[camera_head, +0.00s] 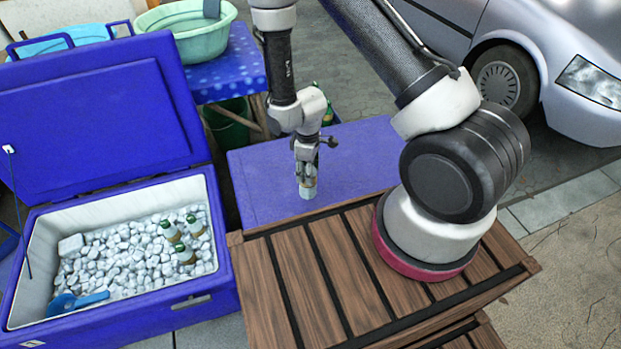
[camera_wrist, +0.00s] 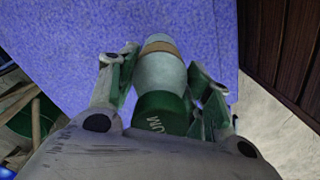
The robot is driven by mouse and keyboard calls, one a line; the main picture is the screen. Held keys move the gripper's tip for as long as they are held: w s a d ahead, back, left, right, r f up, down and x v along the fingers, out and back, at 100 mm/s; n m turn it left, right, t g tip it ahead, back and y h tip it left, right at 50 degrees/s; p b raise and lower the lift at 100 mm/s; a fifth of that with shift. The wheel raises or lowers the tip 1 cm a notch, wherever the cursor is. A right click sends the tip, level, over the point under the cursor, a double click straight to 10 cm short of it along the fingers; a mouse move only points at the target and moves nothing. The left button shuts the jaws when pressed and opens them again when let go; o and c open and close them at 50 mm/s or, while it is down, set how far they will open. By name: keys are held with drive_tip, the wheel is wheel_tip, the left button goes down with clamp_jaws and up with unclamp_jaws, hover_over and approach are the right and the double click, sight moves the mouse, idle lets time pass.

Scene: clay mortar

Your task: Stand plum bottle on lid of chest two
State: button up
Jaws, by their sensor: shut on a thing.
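The plum bottle (camera_wrist: 158,75) has a pale body, a tan band and a green cap on which the letters "UM" show. My gripper (camera_wrist: 166,82) is shut on it, one finger on each side. In the head view my gripper (camera_head: 306,168) points down over a flat blue lid (camera_head: 262,182), and the lower part of the bottle (camera_head: 308,190) shows below the fingers. The bottle looks about upright. Its base is at or just above the lid; I cannot tell if it touches. No number shows on this chest.
An open blue chest (camera_head: 195,305) at left holds ice, several green-capped bottles (camera_head: 168,231) and a blue scoop (camera_head: 75,302). A slatted wooden crate (camera_head: 300,270) stands in front of the lid. A green basin (camera_head: 190,35) is behind, a silver car (camera_head: 540,45) at right.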

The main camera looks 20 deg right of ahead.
drive_tip(key=shift+f, duration=2.25)
drive_tip(key=o, duration=1.3)
drive_tip(key=shift+f, duration=0.1)
drive_tip(key=shift+c, duration=0.2)
wheel_tip(320, 180, up, 12)
drive_tip(key=shift+r, duration=0.15)
